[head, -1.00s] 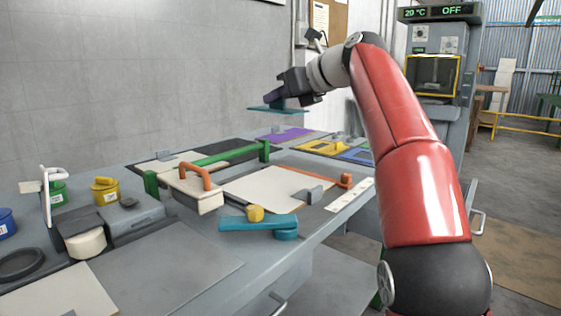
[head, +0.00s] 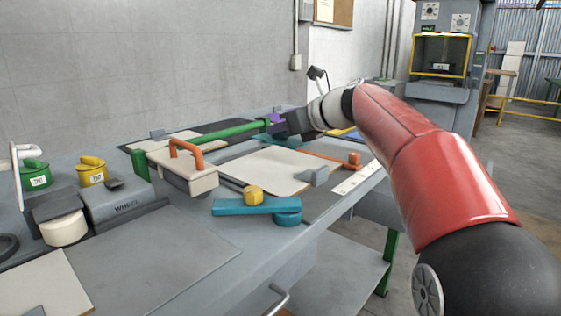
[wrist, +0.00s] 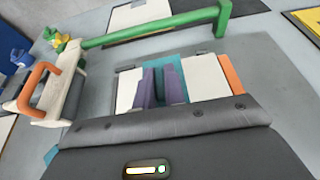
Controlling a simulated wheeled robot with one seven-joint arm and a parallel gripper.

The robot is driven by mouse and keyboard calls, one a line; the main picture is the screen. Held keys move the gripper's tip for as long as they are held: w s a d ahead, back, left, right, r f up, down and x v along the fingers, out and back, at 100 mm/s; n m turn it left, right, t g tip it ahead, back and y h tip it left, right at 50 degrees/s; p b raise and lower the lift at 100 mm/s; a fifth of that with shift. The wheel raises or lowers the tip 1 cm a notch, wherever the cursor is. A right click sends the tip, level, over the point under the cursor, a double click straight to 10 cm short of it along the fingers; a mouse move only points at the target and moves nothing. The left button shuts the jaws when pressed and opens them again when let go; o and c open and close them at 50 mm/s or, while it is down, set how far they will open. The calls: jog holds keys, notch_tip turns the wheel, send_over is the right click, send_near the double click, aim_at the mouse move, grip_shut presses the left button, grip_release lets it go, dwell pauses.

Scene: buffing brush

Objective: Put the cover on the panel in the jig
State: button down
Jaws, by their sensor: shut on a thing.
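My gripper (wrist: 161,82) has dark purple fingers shut on the teal cover (wrist: 177,68), a thin flat plate. In the wrist view the cover lies across the middle of the cream panel (wrist: 205,78), with cream showing on both sides. I cannot tell whether it touches the panel. In the head view the panel (head: 268,171) lies flat in the jig on the bench, with a small grey block at its front right edge. My gripper (head: 273,123) is low at the panel's far side, close to the green bar; the cover is mostly hidden there.
The green bar (head: 210,134) crosses behind the panel. A cream block with an orange handle (head: 187,152) stands left of it. A teal lever (head: 256,206) with a yellow knob lies in front. An orange bar (head: 352,160) runs along the right. Paint tins stand far left.

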aim_at(281, 166)
jog(key=shift+f+b, duration=0.8)
jog(key=shift+f, duration=2.2)
jog(key=shift+f, duration=0.1)
jog(key=c, duration=1.5)
grip_release()
jog(key=shift+d+r, duration=0.1)
jog(key=shift+r, duration=0.1)
jog(key=v, duration=1.1)
jog(key=shift+s+d, duration=0.3)
jog(key=shift+d, duration=0.1)
